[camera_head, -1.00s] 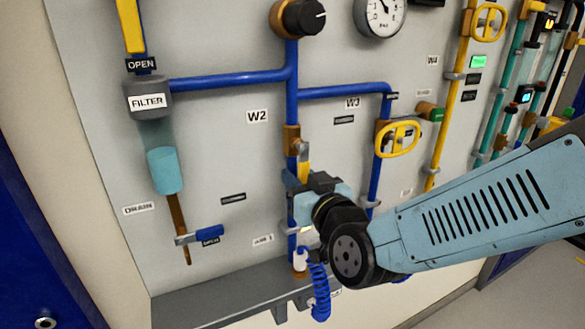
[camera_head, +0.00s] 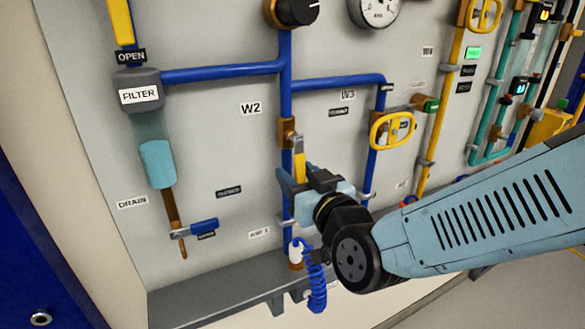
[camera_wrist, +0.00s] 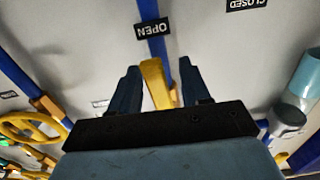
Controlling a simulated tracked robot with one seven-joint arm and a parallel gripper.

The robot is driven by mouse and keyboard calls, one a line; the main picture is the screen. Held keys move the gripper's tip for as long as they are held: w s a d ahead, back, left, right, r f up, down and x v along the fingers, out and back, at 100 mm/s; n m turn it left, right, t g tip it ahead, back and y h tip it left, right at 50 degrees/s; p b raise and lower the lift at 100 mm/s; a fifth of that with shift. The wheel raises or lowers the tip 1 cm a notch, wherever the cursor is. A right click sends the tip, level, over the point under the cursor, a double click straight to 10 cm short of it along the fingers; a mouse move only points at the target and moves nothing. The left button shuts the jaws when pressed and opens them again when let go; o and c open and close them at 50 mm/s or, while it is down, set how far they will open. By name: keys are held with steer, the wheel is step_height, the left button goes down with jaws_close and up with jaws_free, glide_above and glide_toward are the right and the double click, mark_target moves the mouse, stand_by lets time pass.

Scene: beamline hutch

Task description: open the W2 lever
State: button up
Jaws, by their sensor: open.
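The W2 lever (camera_head: 299,158) is a yellow handle on a brown valve body (camera_head: 287,133) on the vertical blue pipe, right of the W2 label (camera_head: 250,108). It points down, roughly along the pipe. My gripper (camera_head: 295,184) is at the lever's lower end and hides part of it. In the wrist view, which is upside down, the yellow lever (camera_wrist: 155,82) stands between the two dark fingers of my open gripper (camera_wrist: 159,72), with gaps on both sides. An upside-down OPEN label (camera_wrist: 153,29) is beyond the fingertips, and a CLOSED label (camera_wrist: 246,4) is at the top right.
The filter (camera_head: 140,92) with its blue-handled drain valve (camera_head: 203,227) is at the left. A yellow oval handwheel (camera_head: 392,130) is on the W3 branch at the right. A coiled blue hose (camera_head: 316,287) hangs below my gripper, near a grey ledge (camera_head: 205,305).

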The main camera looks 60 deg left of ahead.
steer(key=d, duration=1.2)
steer(key=shift+w+a+f, duration=0.1)
steer(key=shift+w+a, duration=0.1)
steer(key=shift+a, duration=0.05)
steer(key=shift+c, duration=1.4)
steer(key=w+a+h, duration=0.1)
steer(key=a, duration=0.1)
steer(key=w+a+h, duration=0.1)
steer(key=w+a, duration=0.1)
steer(key=w+a+h, duration=0.1)
steer(key=shift+w+a+f+m+t, duration=0.2)
steer(key=shift+a+f+m+t, duration=0.2)
steer(key=c, duration=0.6)
steer(key=w+a+h, duration=0.3)
steer(key=h, duration=0.1)
steer(key=shift+w+a+r+g, duration=0.4)
steer(key=w+d+r+n+g+h, duration=0.1)
steer(key=w+r+g+h, duration=0.15)
steer(key=r, duration=0.25)
steer(key=w+d+r+n+g+h, duration=0.1)
steer(key=d+r+g+h, duration=0.1)
steer(key=r+g+h, duration=0.3)
steer(key=s+a+f+t+y, duration=0.1)
steer(key=s+a+f, duration=0.3)
steer(key=s+f, duration=0.3)
steer(key=shift+s+f, duration=0.3)
steer(key=shift+s, duration=0.35)
